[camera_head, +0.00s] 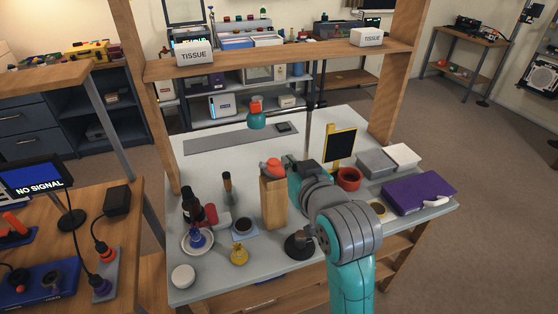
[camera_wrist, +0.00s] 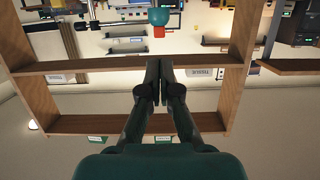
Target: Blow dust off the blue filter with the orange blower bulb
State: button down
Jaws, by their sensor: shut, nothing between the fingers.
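An orange-red rounded piece (camera_head: 271,167), which looks like the blower bulb, sits on top of an upright wooden block (camera_head: 273,202) in the head view. My gripper (camera_wrist: 160,66) is shut and empty, its fingers together in the wrist view. In the head view my wrist is just right of the block, and the fingertips cannot be made out. A blue piece (camera_head: 197,238) stands on a white saucer (camera_head: 185,247) at the table's front left. I cannot tell whether it is the blue filter. The bulb is not recognisable in the wrist view.
A teal and orange round object (camera_head: 256,118) is behind the block; it also shows in the wrist view (camera_wrist: 159,18). Dark bottles (camera_head: 191,206), a yellow flask (camera_head: 239,255) and a red cup (camera_head: 348,179) stand nearby. A wooden shelf (camera_head: 290,60) spans the table's back.

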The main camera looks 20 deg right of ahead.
send_over(275, 165)
notch_tip(275, 165, down, 2)
jog(key=shift+s+f, duration=0.15)
jog(key=shift+f, duration=1)
jog(key=shift+s+f, duration=0.15)
jog(key=shift+f, duration=0.95)
jog(key=shift+f, duration=1)
